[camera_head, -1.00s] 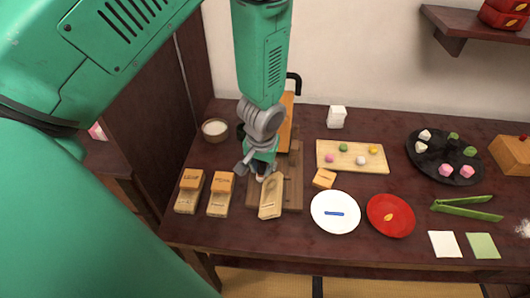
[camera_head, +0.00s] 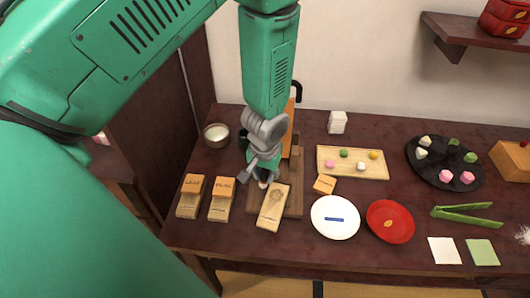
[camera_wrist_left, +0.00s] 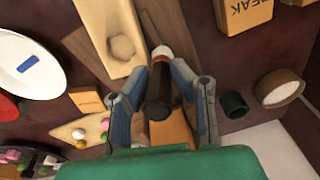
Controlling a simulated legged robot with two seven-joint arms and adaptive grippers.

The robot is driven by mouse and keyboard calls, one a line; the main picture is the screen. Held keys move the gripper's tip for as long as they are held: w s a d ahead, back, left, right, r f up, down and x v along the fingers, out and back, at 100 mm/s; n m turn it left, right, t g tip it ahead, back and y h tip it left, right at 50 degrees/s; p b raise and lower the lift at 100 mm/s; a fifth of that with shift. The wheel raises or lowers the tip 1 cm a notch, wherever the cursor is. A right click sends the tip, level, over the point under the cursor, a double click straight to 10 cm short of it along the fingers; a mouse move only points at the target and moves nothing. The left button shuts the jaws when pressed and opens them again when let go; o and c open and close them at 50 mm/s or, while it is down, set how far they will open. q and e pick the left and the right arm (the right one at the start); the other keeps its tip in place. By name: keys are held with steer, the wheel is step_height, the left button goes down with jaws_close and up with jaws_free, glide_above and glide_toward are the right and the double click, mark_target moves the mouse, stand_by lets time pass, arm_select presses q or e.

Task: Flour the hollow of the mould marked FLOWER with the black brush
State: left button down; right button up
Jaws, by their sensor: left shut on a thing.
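A pale wooden mould (camera_head: 273,208) lies slanted on the dark wooden board (camera_head: 296,198); its marking is too small to read. In the left wrist view the mould (camera_wrist_left: 95,22) shows a rounded hollow (camera_wrist_left: 122,48). My left gripper (camera_head: 262,178) is just behind the mould's far end. It is shut on the black brush (camera_wrist_left: 158,92), whose pale tip shows beyond the fingers. In the left wrist view the tip appears right of the hollow, by the mould's edge; contact cannot be told. A bowl of white powder (camera_head: 216,135) stands at the back left.
Two moulds (camera_head: 190,206) with orange blocks stand left; one block (camera_wrist_left: 245,12) reads PEAK. A small orange block (camera_head: 324,184), white plate (camera_head: 323,228), red plate (camera_head: 378,230), sweets board (camera_head: 325,173) and green tongs (camera_head: 465,215) lie right. A dark green cup (camera_wrist_left: 235,104) stands near the bowl.

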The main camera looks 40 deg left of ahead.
arm_select(q)
steer(key=shift+w+d, duration=0.1)
steer(key=shift+w, duration=0.05)
step_height(320, 180, up, 3)
steer(key=p, duration=0.3)
step_height(320, 180, up, 5)
steer(key=p, duration=0.4)
steer(key=shift+r, duration=0.1)
stand_by(0.5)
steer(key=shift+d+f, duration=0.1)
steer(key=shift+f, duration=0.15)
steer(key=s+d+f+m+b, duration=0.2)
steer(key=d+b, duration=0.5)
steer(key=b, duration=0.4)
steer(key=shift+s+m+b, duration=0.35)
steer(key=shift+s+m, duration=0.45)
steer(key=shift+s, duration=0.1)
